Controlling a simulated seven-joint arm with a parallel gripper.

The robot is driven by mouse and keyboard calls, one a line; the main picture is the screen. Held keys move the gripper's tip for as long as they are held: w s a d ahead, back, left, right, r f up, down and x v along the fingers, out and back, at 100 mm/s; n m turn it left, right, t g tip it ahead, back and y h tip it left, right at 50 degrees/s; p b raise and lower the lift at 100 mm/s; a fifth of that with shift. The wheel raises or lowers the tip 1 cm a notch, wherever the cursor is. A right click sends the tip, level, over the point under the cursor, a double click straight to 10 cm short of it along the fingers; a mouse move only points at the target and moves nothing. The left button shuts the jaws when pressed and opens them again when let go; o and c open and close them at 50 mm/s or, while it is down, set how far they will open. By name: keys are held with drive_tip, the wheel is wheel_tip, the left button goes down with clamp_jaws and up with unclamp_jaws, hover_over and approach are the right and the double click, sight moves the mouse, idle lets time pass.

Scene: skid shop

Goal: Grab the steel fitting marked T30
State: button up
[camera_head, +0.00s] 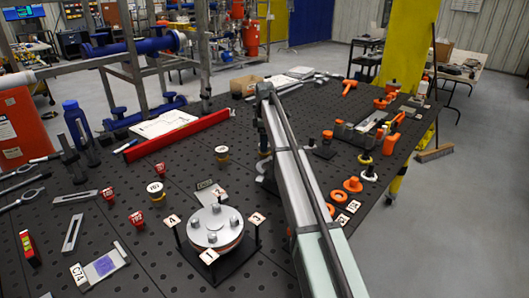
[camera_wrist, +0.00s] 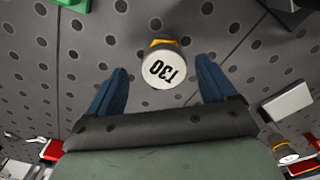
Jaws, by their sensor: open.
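The steel fitting marked T30 (camera_wrist: 164,69) shows in the wrist view as a round, pale cap with dark lettering and a yellow collar behind it. It stands on the dark perforated table (camera_wrist: 225,25). My gripper (camera_wrist: 161,72) is open, with its two blue fingers apart on either side of the cap; I see no contact. In the head view my arm hides the gripper. Two yellow-collared fittings with pale caps, one at centre left (camera_head: 155,190) and one farther back (camera_head: 221,155), show there; I cannot tell which fitting is T30.
Two red labelled fittings (camera_head: 136,218) (camera_head: 108,194) stand at left. A round flange with bolts (camera_head: 214,229) sits in front. A long red bar (camera_head: 178,136) lies behind. Orange parts (camera_head: 352,184) lie right of my arm. Another yellow-collared fitting (camera_wrist: 285,155) shows at the wrist view's lower right.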

drive_tip(key=shift+s+f, duration=0.15)
drive_tip(key=shift+f, duration=1.15)
drive_tip(key=shift+s+f, duration=0.1)
drive_tip(key=shift+f, duration=1.15)
drive_tip(key=shift+c, duration=0.3)
drive_tip(key=c, duration=1.1)
drive_tip(key=shift+c, duration=0.2)
drive_tip(key=shift+r, duration=0.15)
